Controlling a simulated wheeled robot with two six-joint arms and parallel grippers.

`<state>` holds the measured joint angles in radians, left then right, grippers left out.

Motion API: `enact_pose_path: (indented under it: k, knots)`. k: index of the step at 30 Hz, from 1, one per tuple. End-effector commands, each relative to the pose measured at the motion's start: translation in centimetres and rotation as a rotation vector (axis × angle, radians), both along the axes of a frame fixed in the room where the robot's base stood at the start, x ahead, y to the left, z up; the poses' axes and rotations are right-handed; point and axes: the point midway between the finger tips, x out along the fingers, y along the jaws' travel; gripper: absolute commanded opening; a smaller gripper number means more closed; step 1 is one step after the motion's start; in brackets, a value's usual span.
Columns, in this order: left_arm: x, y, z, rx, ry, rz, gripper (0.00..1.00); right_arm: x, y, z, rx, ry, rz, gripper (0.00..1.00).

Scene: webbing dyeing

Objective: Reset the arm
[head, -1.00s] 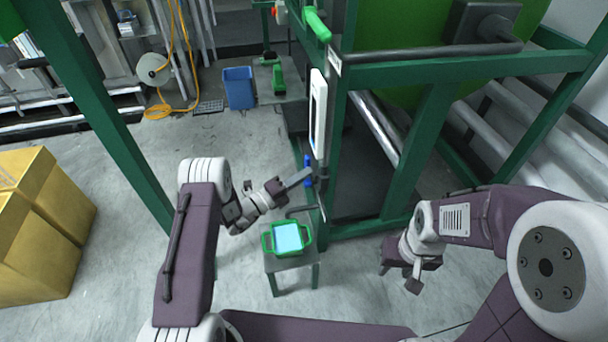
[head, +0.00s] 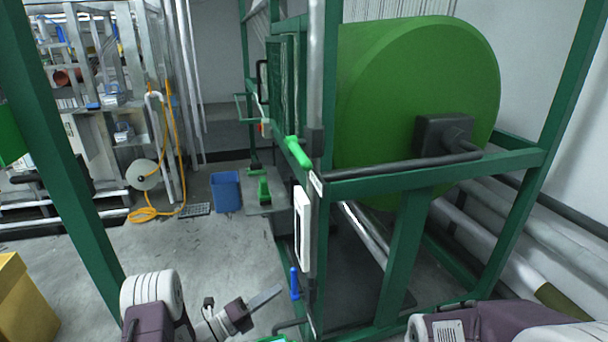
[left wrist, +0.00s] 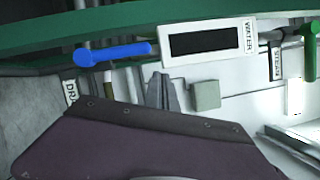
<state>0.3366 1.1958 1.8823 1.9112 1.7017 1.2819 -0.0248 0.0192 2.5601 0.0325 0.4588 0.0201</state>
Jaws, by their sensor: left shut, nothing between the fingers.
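My left gripper (head: 265,298) is at the bottom of the head view, shut and empty. Its thin fingers point to the right, toward the blue handle (head: 295,283) on the green machine frame, with a gap between them. In the left wrist view the closed fingers (left wrist: 162,92) show below the white panel marked WATER (left wrist: 208,24) and the blue handle (left wrist: 112,52). My right arm (head: 500,325) enters at the lower right; its gripper is outside the picture.
A large green drum (head: 410,110) sits in the green frame (head: 435,178). A green handle (head: 298,152) sticks out above the white panel. A blue bin (head: 226,191) stands behind on open floor. A yellow box (head: 22,305) is at lower left.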

Motion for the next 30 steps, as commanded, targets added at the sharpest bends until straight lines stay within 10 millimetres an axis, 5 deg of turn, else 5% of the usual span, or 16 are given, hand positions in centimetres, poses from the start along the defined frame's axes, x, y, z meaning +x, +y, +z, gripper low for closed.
enact_pose_path:
  k: [1,4,7,10,12,15,18,20,21,24,30]
  knots:
    - [0.4,-1.4,5.4,0.022,-0.069,-0.038,0.0,0.0,0.0,2.0,0.0,0.0,0.0,0.41]
    - [-2.5,-6.0,13.4,0.092,-0.176,-0.216,0.0,0.0,0.0,4.1,0.0,-0.001,0.0,0.41]
    - [-9.3,-10.9,18.0,0.299,-0.299,-0.481,0.0,0.0,0.0,6.2,0.0,-0.001,0.0,0.41]
    - [-18.4,-12.6,18.4,0.646,-0.536,-0.803,0.0,0.0,0.0,8.3,0.0,-0.001,0.0,0.41]
    - [-24.1,-10.1,16.4,0.931,-0.793,-1.059,0.0,0.0,0.0,9.5,0.0,-0.001,0.0,0.41]
    - [-27.7,-3.4,12.8,1.27,-1.221,-1.423,0.0,0.0,0.0,10.2,0.0,-0.001,0.0,0.41]
    - [-27.3,3.0,9.8,1.442,-1.639,-1.759,0.0,0.0,0.0,9.8,0.0,0.0,0.0,0.41]
    - [-26.4,5.5,8.6,1.441,-1.867,-1.937,0.0,0.0,0.0,9.7,0.0,0.0,0.0,0.41]
    - [-25.4,6.6,8.3,-1.381,1.945,1.958,0.0,0.0,0.0,9.7,0.0,0.0,0.0,0.41]
    - [-23.3,7.2,8.4,-1.23,1.911,1.815,0.0,0.0,0.0,9.7,0.0,0.0,0.0,0.41]
    - [-23.1,7.2,8.5,-1.189,1.916,1.795,0.0,0.0,0.0,9.8,0.0,0.0,0.0,0.41]
